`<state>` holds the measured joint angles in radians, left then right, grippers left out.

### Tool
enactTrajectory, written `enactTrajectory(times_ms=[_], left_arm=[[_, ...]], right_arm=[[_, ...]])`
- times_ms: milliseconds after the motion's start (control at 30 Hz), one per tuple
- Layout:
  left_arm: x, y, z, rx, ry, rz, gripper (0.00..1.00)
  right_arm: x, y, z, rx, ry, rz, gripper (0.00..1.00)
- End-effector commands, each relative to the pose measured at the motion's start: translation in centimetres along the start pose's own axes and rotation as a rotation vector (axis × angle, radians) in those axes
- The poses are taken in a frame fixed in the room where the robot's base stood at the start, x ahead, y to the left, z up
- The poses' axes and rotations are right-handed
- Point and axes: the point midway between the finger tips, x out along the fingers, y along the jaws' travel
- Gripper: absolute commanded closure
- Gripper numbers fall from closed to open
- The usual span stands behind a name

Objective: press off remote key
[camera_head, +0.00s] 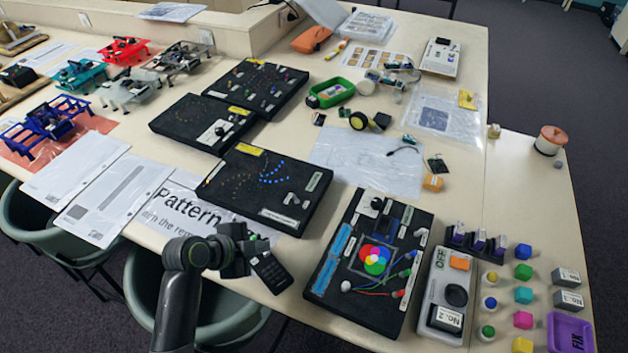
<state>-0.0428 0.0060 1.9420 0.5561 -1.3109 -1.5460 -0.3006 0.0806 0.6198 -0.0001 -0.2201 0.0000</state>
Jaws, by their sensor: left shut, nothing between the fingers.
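A small black remote (271,273) with rows of keys lies near the front edge of the table, just below the end of the "Pattern" sheet. My left gripper (254,245) is shut and empty, over the top end of the remote. The gripper hides part of that end, and I cannot tell whether a fingertip touches a key. The key labels are too small to read. My right gripper is not in view.
A black panel with blue dots (268,187) lies behind the remote. A black panel with coloured circles (370,262) lies to its right, then a grey box marked OFF (446,293). Paper sheets (113,205) lie left.

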Motion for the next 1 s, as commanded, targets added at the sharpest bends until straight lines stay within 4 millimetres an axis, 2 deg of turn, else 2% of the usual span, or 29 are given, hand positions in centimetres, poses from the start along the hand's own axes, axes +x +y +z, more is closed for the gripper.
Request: enactTrajectory(times_ms=[200, 1000], left_arm=[[0.55, 0.42, 0.39, -0.001, 0.000, 0.001, 1.00], [0.55, 0.43, 0.39, -0.001, 0.000, 0.001, 1.00]], right_arm=[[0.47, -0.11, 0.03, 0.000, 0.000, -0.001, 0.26], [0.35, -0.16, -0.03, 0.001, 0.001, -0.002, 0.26]])
